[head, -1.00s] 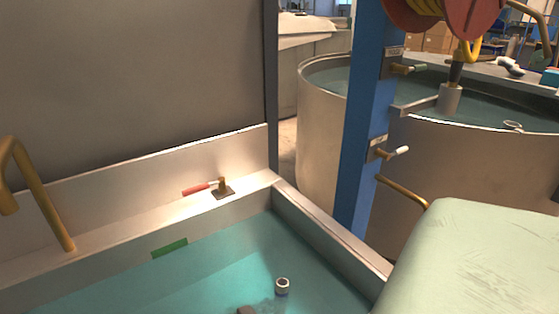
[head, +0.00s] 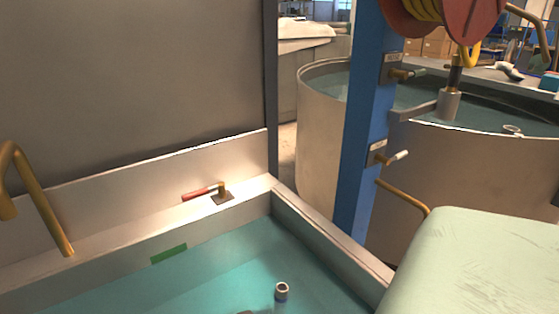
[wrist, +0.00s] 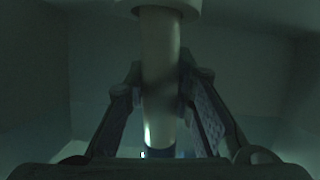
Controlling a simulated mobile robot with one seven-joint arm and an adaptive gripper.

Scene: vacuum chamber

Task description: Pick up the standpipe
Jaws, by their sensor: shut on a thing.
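The standpipe is a pale upright tube. In the head view its open top end (head: 281,289) shows near the bottom edge, above the teal water of the tank, with a blue band just under the rim. In the wrist view the pipe (wrist: 161,50) runs through the middle of the picture, with a wider collar at the top of the picture. My gripper (wrist: 164,88) has a finger on each side of the pipe and is shut on it. The wrist picture is dark and greenish. The pipe's foot is hidden in the head view.
The tank's wall (head: 325,235) runs along the right. A red-handled valve (head: 205,191) sits on the back ledge, and a bent brass pipe (head: 35,195) stands at left. A blue post (head: 365,130) and a round tank (head: 325,150) stand beyond.

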